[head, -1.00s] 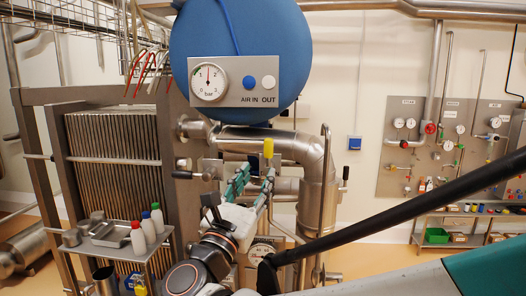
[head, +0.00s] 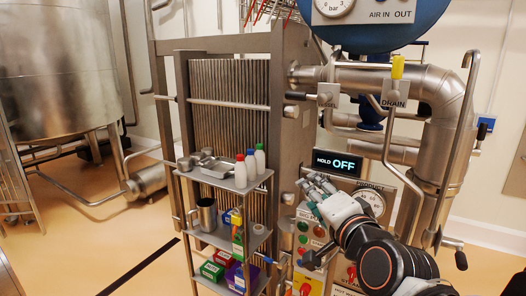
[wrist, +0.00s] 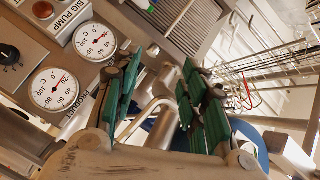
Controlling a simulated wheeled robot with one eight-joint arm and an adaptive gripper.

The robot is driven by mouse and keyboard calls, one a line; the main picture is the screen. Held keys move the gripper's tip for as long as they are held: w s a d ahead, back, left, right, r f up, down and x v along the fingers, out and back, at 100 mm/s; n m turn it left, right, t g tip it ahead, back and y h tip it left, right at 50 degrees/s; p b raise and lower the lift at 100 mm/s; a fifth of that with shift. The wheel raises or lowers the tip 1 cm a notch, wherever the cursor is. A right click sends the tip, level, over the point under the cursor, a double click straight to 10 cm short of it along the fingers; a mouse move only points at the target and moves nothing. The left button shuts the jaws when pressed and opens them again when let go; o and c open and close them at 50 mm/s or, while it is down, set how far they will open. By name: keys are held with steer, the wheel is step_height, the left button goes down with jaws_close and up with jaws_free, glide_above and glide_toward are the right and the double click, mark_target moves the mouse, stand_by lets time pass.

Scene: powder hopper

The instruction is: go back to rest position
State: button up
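My gripper (head: 318,188) is in front of the control panel in the head view, just below the lit HOLD OFF display (head: 338,163). Its green-padded fingers point up and to the left. In the wrist view my gripper (wrist: 160,98) shows two fingers spread apart with nothing held between them. The gap between the fingers shows blurred pipework behind. My arm reaches in from the lower right in the head view. Whether the fingers touch the panel cannot be told.
A shelf trolley (head: 222,178) with bottles and a metal mug (head: 206,214) stands left of the panel. A yellow-topped drain valve (head: 397,72) and thick pipes are behind and above. Gauges (wrist: 55,88) are left in the wrist view. Open floor (head: 100,220) lies at the left.

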steer(key=s+d+f+n+g+h+b, duration=0.1)
steer(key=s+d+f+n+g+b, duration=0.1)
steer(key=s+f, duration=0.3)
steer(key=s+d+f+n+g+h+b, duration=0.1)
steer(key=s+d+f+n+g, duration=0.3)
steer(key=f, duration=0.7)
steer(key=s+d+f+n+g+h+b, duration=0.1)
steer(key=s+d+f+n+g+b, duration=0.2)
steer(key=s+f, duration=0.3)
step_height(320, 180, down, 3)
steer(key=shift+s+r+n+b, duration=0.1)
steer(key=shift+s+n+b, duration=0.25)
steer(key=shift+n+b, duration=0.3)
steer(key=shift+d, duration=0.1)
jaws_close()
steer(key=shift+w, duration=0.1)
